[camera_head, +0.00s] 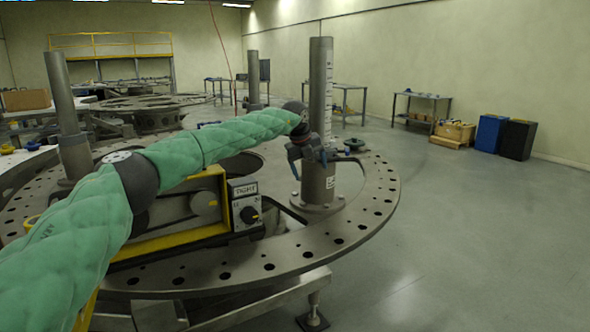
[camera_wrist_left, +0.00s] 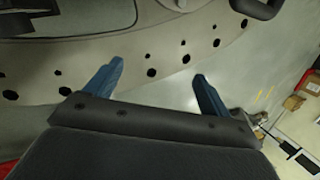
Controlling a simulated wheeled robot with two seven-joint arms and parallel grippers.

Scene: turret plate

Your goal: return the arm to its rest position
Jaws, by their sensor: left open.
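My left arm, in a green padded sleeve, reaches in from the lower left of the head view. Its gripper (camera_head: 308,155) is in front of the tall grey post that stands on the turret plate (camera_head: 376,205). In the left wrist view the two blue fingers of the gripper (camera_wrist_left: 157,85) are apart with nothing between them. The holed rim of the plate (camera_wrist_left: 135,70) lies beyond the fingertips. I cannot tell whether the gripper touches the post (camera_head: 320,90). My right gripper is not in view.
A yellow-framed unit with a control box (camera_head: 246,205) marked "TIGHT" sits on the plate under my arm. More posts (camera_head: 66,110) rise at the left and back. Tables (camera_head: 421,97), a wooden crate (camera_head: 455,131) and dark bins (camera_head: 490,133) stand far right. The right floor is clear.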

